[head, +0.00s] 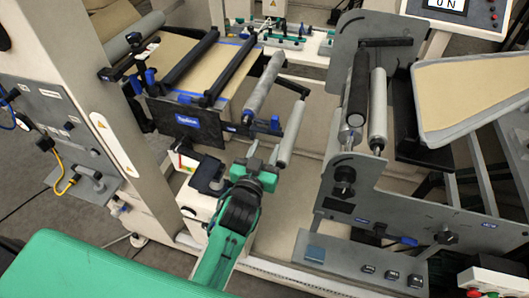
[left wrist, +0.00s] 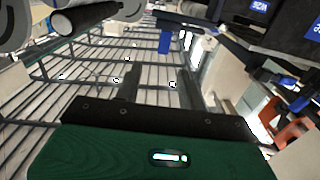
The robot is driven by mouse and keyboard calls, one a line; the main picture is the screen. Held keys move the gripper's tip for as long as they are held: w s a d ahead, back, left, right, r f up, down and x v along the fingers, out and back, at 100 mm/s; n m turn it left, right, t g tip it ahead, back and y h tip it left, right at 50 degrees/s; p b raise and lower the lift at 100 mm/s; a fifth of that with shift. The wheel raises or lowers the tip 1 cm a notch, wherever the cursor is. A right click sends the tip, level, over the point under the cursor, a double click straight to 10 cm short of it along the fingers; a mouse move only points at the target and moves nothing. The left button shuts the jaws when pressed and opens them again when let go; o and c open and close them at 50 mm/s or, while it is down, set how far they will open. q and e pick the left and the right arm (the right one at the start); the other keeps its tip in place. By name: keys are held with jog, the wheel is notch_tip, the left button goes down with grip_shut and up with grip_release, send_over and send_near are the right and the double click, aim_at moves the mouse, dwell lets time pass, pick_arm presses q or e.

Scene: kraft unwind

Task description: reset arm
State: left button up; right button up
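My left arm, green with a black wrist, reaches from the bottom of the head view to the middle of the machine. Its gripper (head: 258,155) is beside the grey rollers, just left of the lower short roller (head: 291,133). I cannot tell whether they touch. In the left wrist view the two dark fingers of my left gripper (left wrist: 159,78) stand well apart with nothing between them, so it is open and empty. My right gripper is not in the head view.
A long grey roller (head: 264,82) lies behind the gripper. Right are a black roller (head: 358,88), a grey side plate (head: 365,230) and a tilted tan-topped tray (head: 472,90). Left are a machine post (head: 85,85) and brown sheet (head: 205,68). A control panel (head: 455,12) stands top right.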

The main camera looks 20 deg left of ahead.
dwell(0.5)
pick_arm(q)
notch_tip(320, 180, down, 21)
jog(key=s+d+m+g+h, duration=0.1)
jog(key=d+m+g, duration=0.1)
jog(key=g, duration=0.2)
jog(key=s+a+f+g, duration=0.1)
jog(key=s+f+g, duration=0.35)
jog(key=f, duration=0.75)
jog(key=s+a+f+g, duration=0.1)
jog(key=s+a+f, duration=0.1)
jog(key=s+f, duration=0.7)
jog(key=s+a+f+g, duration=0.2)
jog(key=s+a+f, duration=0.2)
jog(key=s+f, duration=0.3)
jog(key=s+a+f+g+y, duration=0.1)
jog(key=s+a+f+g, duration=0.2)
jog(key=s+f, duration=0.5)
jog(key=s+a+f+g, duration=0.2)
jog(key=s+f, duration=0.6)
jog(key=s, duration=0.8)
jog(key=a, duration=0.2)
jog(key=shift+s+a+y, duration=0.3)
jog(key=shift+s+a, duration=0.05)
jog(key=shift+w+g, duration=0.1)
jog(key=shift+g, duration=0.15)
